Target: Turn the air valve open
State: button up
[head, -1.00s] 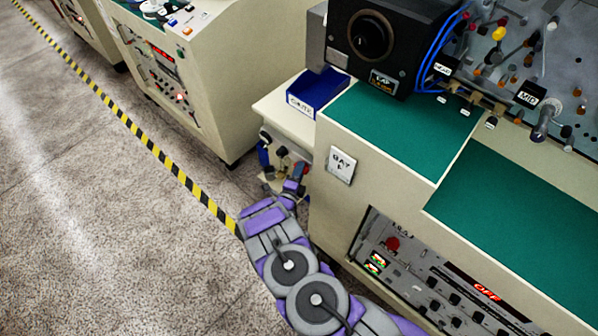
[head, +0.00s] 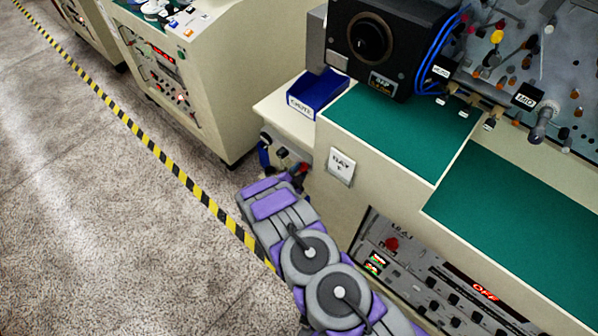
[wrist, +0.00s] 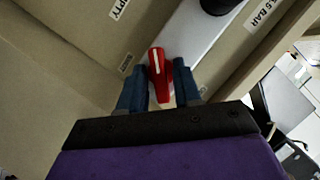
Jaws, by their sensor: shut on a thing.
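The air valve's red handle (wrist: 158,72) shows in the wrist view, with a white stripe along it. My gripper (wrist: 160,84) has its two blue fingers on either side of the handle, shut on it. The handle leans a little in the picture, its upper end to the left. It stands in front of a pale grey strip (wrist: 188,45) on a beige cabinet. In the head view my arm reaches to the low side of the cabinet below the blue bin; a small red part (head: 304,168) shows there, and my fingers are mostly hidden by my wrist.
The blue bin (head: 318,92) sits on a low ledge beside the green-topped machine (head: 395,125). A control panel with a lit OFF display (head: 485,291) is at the lower right. A yellow-black floor stripe (head: 170,165) runs along open floor at left.

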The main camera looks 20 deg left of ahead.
jog(key=shift+a+f+n+g+h+b, duration=0.1)
jog(key=shift+n+g+h+b, duration=0.6)
jog(key=shift+n, duration=0.8)
jog(key=shift+a+f+n+g+h+b, duration=0.1)
jog(key=shift+n+g+h+b, duration=0.3)
jog(key=shift+n+h, duration=0.85)
jog(key=shift+r+n, duration=0.15)
jog(key=shift+n, duration=0.2)
jog(key=o, duration=0.7)
jog(key=shift+a, duration=0.1)
jog(key=shift+o, duration=0.2)
jog(key=shift+s+a+r+p, duration=0.1)
jog(key=shift+s+r+p, duration=0.15)
jog(key=shift+s+p, duration=0.1)
jog(key=p+v, duration=0.3)
jog(key=v, duration=1.3)
jog(key=shift+s+p, duration=0.15)
jog(key=shift+p, duration=0.2)
jog(key=shift+a+r, duration=0.1)
jog(key=shift+r, duration=0.05)
